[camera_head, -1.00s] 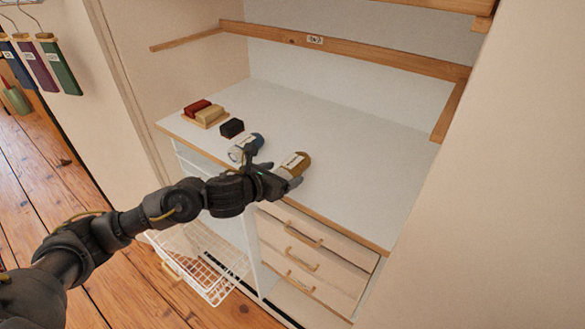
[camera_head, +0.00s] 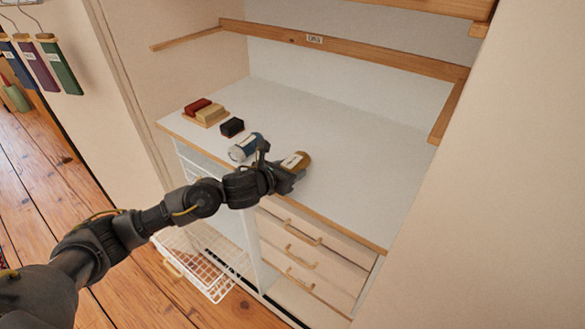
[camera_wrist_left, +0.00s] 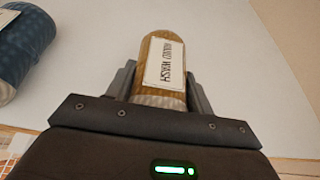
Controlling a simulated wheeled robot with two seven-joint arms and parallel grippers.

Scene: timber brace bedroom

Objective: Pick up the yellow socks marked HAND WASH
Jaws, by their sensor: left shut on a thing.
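The yellow socks (camera_head: 300,162) are a rolled mustard bundle with a white label, lying on the white counter near its front edge. My right gripper is not in view.
The white counter (camera_head: 350,150) is clear to the right and behind. A black block (camera_head: 232,127) and a wooden tray (camera_head: 201,122) with red and tan blocks stand at the left. Below are wooden drawers (camera_head: 302,257) and a pulled-out wire basket (camera_head: 205,265). A wooden rail (camera_head: 370,58) crosses the back wall.

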